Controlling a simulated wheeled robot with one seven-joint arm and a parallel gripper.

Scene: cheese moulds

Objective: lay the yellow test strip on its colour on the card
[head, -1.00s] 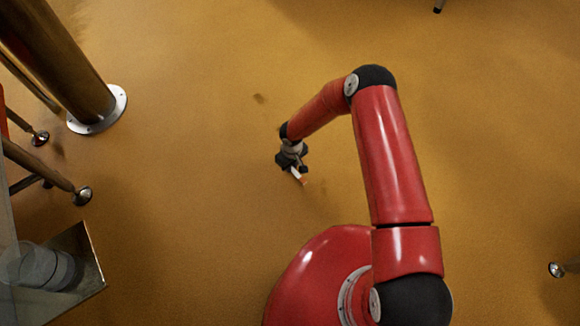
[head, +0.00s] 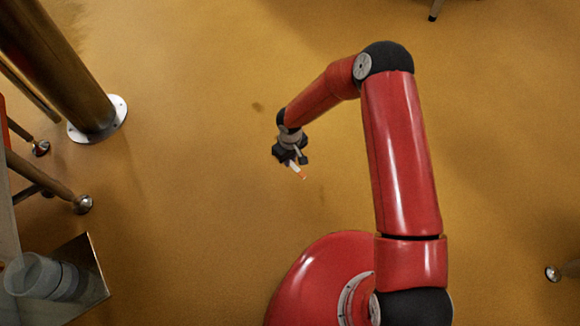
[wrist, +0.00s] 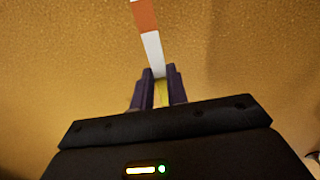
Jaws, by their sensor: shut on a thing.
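My gripper (head: 292,160) hangs over open floor in the head view, to the left of my arm's upper links. In the wrist view its two dark fingers (wrist: 160,76) are shut on the test strip (wrist: 153,52). The strip is narrow, with a bright yellow part between the fingers, then a white part, then an orange-brown band towards the top edge, where the picture cuts it off. In the head view the strip (head: 298,172) is a small white and orange sliver pointing down and right. The card is not in view.
A metal column (head: 62,65) on a round floor flange stands at upper left. Metal legs (head: 48,178) stand below it. Floor around my gripper is clear.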

